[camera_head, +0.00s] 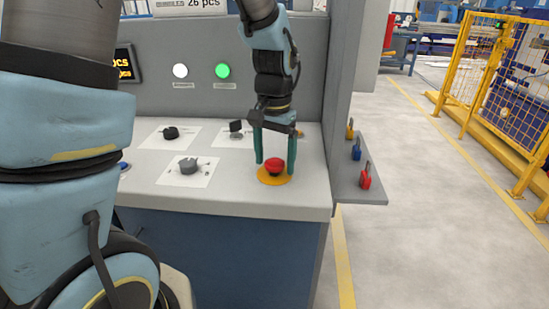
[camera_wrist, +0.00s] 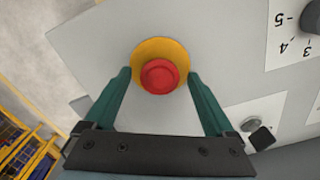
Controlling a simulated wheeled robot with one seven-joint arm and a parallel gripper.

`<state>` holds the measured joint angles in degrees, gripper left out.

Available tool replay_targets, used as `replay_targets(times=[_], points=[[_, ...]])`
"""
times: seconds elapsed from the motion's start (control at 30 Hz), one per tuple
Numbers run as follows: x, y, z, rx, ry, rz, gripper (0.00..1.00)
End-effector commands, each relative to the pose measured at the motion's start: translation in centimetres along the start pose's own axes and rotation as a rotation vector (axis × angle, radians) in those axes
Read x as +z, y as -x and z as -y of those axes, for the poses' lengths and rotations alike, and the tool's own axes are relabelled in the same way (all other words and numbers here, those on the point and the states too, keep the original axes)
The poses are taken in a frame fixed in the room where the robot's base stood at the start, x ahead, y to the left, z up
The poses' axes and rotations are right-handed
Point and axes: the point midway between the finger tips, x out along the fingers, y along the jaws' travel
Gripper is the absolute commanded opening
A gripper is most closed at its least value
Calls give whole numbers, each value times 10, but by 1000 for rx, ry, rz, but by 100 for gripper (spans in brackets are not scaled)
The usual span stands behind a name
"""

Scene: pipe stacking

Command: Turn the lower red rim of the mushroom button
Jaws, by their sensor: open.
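The red mushroom button (camera_head: 275,165) stands on a round yellow base at the front right of the grey console top. It also shows in the wrist view (camera_wrist: 159,76), in the middle, with its yellow base (camera_wrist: 150,47) around it. My gripper (camera_head: 274,160) points down at the button, its two green fingers open. In the wrist view the fingers (camera_wrist: 160,80) lie to the left and right of the button, with a clear gap on each side. I cannot tell the exact height of the fingertips against the rim. The lower rim is not clearly distinguishable.
The grey console (camera_head: 230,198) has a dial (camera_head: 188,166), a black knob (camera_head: 171,132) and a black switch (camera_head: 236,127) near my gripper. A side shelf (camera_head: 362,192) at the right holds padlocks. A yellow fence (camera_head: 500,90) stands further right beyond open floor.

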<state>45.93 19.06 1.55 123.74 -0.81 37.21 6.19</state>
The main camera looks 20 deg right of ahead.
Motion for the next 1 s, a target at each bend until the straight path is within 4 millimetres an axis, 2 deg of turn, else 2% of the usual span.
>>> replay_targets(times=[0.27, 0.37, 0.73, 1.0], points=[[0, 5, 0, 0, 0, -2, 89], [-1, 18, 0, 0, 0, -5, 89], [-1, 87, 0, 0, 0, -5, 89], [0, 108, 0, 0, 0, -1, 89]])
